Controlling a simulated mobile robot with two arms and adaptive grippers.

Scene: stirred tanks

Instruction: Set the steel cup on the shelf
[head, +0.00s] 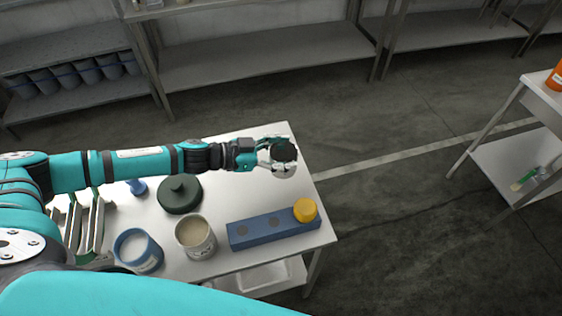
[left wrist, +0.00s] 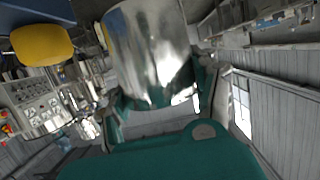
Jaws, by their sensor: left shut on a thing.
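My left gripper (head: 270,158) is stretched out over the right back part of the white table. It is shut on the steel cup (head: 284,171), whose shiny side shows below the fingers. A dark round shape covers the cup's upper part in the head view, and I cannot tell what it is. In the left wrist view the steel cup (left wrist: 150,50) is large and shiny between the fingers. I cannot tell whether its base touches the table. Grey shelves (head: 250,55) stand along the back wall. My right gripper is not in view.
The white table (head: 225,205) holds a blue block (head: 270,231) with a yellow cap (head: 305,210), a dark lidded pot (head: 180,193), a beige-filled tub (head: 196,236) and a blue-rimmed tub (head: 137,250). Another white table (head: 515,165) stands right. Floor between is clear.

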